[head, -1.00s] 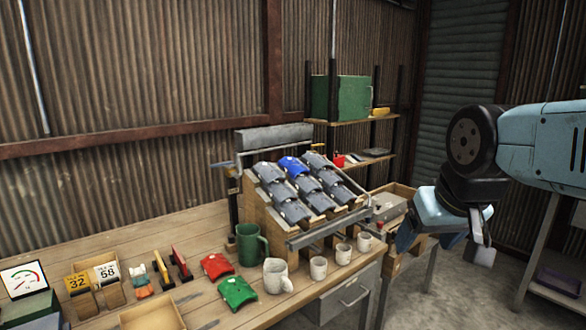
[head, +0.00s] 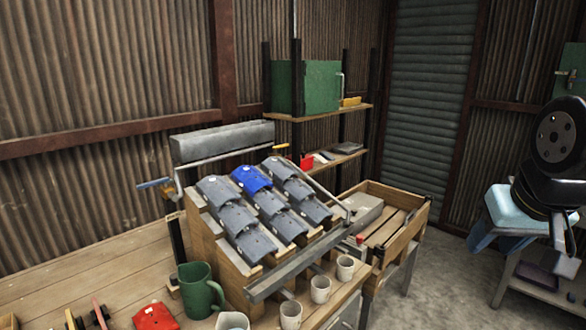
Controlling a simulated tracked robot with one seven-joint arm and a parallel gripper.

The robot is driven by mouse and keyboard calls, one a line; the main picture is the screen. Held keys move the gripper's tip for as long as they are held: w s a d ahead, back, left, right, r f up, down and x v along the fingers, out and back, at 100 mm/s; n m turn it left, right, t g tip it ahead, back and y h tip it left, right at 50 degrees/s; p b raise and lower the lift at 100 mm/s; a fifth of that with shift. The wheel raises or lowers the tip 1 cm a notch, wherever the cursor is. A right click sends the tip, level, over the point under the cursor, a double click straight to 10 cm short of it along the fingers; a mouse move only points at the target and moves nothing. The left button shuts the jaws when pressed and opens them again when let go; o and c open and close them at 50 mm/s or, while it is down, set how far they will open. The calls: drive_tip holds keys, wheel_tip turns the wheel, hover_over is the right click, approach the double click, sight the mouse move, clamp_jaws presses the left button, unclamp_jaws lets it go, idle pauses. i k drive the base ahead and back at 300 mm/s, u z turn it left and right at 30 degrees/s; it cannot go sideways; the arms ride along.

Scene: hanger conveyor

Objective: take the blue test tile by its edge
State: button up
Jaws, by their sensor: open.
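The blue test tile (head: 251,179) lies in the top row of a sloped wooden rack (head: 240,276), in the middle column. It is curved, with a small pale mark near its upper edge. Grey tiles lie on both sides of it, and a grey tile (head: 270,204) lies just below it. My gripper (head: 520,243) is at the right edge of the head view, open and empty, pointing down. It is far to the right of the rack and touches nothing that I can see. My arm partly hides it.
A metal rail with a crank handle (head: 154,183) runs over the rack's top. A green mug (head: 199,290) and several pale mugs (head: 320,288) stand before the rack. A wooden crate (head: 402,238) stands to its right. Bare floor lies between crate and gripper.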

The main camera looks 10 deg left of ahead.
sight(249, 178)
drive_tip(key=z, duration=0.05)
drive_tip(key=i, duration=0.75)
drive_tip(key=u, duration=0.6)
drive_tip(key=i, duration=0.45)
drive_tip(key=u, duration=0.45)
drive_tip(key=k, duration=0.8)
drive_tip(key=u, duration=0.2)
drive_tip(key=i, duration=0.8)
drive_tip(key=z, duration=0.1)
